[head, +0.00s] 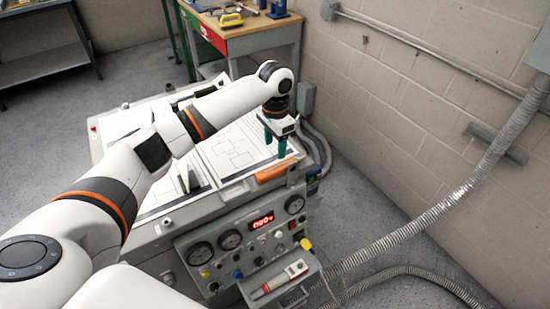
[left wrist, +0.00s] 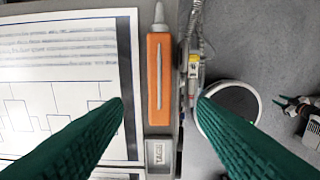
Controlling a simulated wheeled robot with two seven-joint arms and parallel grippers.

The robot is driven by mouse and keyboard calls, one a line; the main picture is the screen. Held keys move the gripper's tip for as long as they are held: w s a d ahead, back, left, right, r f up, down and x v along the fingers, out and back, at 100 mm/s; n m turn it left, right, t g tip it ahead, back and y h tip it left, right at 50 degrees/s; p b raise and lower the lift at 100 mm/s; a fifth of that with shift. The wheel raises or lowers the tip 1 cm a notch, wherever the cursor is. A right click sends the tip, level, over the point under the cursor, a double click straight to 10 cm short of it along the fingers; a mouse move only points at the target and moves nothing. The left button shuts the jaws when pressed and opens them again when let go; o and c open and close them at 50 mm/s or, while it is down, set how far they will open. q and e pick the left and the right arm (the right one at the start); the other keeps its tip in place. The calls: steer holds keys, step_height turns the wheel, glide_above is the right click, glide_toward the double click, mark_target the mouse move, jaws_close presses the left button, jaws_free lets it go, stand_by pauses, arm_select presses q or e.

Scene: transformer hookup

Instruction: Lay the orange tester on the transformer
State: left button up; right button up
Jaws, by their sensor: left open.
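The orange tester (head: 277,170) lies flat on the top of the grey transformer (head: 185,217), at its right front edge beside a diagram sheet.
The transformer's front panel (head: 245,243) carries gauges, a red display and knobs. A small shelf (head: 282,282) below it holds a red and white device. Conduits (head: 425,218) run along the right wall. A workbench (head: 250,35) with tools stands behind.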

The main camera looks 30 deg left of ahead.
arm_select(q)
steer(key=shift+r, duration=1.5)
